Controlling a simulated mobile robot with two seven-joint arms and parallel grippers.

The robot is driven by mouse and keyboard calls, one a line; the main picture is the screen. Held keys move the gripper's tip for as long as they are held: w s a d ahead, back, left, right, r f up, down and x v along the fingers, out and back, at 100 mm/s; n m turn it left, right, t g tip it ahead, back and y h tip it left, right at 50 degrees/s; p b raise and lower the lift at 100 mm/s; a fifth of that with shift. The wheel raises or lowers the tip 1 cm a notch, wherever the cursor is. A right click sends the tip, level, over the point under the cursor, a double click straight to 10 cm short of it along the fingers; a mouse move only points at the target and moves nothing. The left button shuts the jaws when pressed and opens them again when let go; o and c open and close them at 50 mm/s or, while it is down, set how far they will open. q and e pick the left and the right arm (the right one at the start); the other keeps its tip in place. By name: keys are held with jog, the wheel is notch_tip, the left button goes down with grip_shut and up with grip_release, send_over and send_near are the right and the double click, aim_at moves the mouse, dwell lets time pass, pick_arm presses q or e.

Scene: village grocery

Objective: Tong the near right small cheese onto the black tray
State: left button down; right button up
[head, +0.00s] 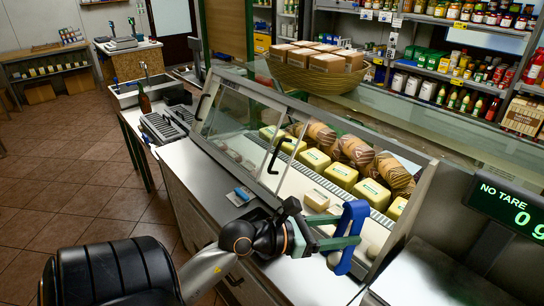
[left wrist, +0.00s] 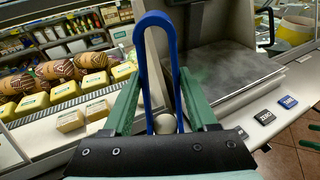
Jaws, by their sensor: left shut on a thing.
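My left gripper (head: 318,236) is shut on blue tongs (head: 352,230). In the left wrist view the tongs (left wrist: 150,50) form a blue loop between the green fingers of my left gripper (left wrist: 155,112). A small pale round piece (left wrist: 166,124), perhaps a small cheese, shows between the tong arms; contact cannot be told. Two small pale cheese blocks, one left (left wrist: 70,121) and one right (left wrist: 97,109), lie on the white case floor. One pale block (head: 317,199) also shows in the head view, left of the tongs. I cannot surely identify the black tray. My right gripper is not in view.
Larger yellow cheeses (head: 341,175) and brown patterned rounds (head: 357,150) fill the case behind. The glass front (head: 238,118) stands at the left. A scale with a metal plate (left wrist: 215,72) is beside the case.

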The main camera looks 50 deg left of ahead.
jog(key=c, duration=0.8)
pick_arm(q)
jog(key=s+d+m+g+h, duration=0.1)
jog(key=s+d+h, duration=0.1)
jog(key=s+d, duration=0.2)
jog(key=d+r, duration=0.1)
jog(key=d, duration=0.2)
jog(key=shift+d+m, duration=0.35)
jog(key=shift+m, duration=0.05)
jog(key=shift+a, duration=0.1)
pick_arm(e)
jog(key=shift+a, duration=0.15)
